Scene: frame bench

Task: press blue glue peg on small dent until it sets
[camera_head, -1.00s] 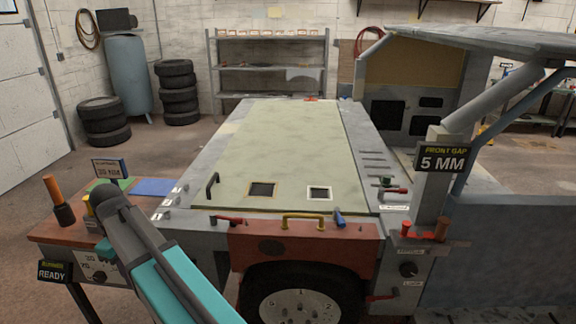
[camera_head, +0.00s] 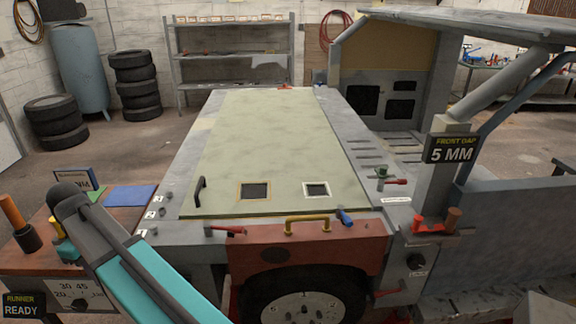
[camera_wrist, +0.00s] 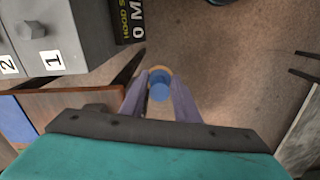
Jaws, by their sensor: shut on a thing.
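My gripper (camera_wrist: 160,76) is shut on the blue glue peg (camera_wrist: 160,91) in the wrist view. The peg shows end-on as a blue round between the two fingers, with a tan ring behind it. Bare floor lies behind it, so the peg is clear of any panel. In the head view my fingers and the peg are hidden. The pale green hood panel (camera_head: 275,140) lies flat with two framed dark patches, one tan-framed (camera_head: 255,191) and one white-framed (camera_head: 316,189). I cannot tell whether either patch holds the small dent.
A wooden bench (camera_head: 55,262) with a dial box and an orange-handled tool (camera_head: 18,225) stands at the left. A yellow handle (camera_head: 307,220), a red lever (camera_head: 226,230) and a blue-ended fitting (camera_head: 344,216) line the hood's front edge. A "5 MM" sign (camera_head: 453,150) stands right.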

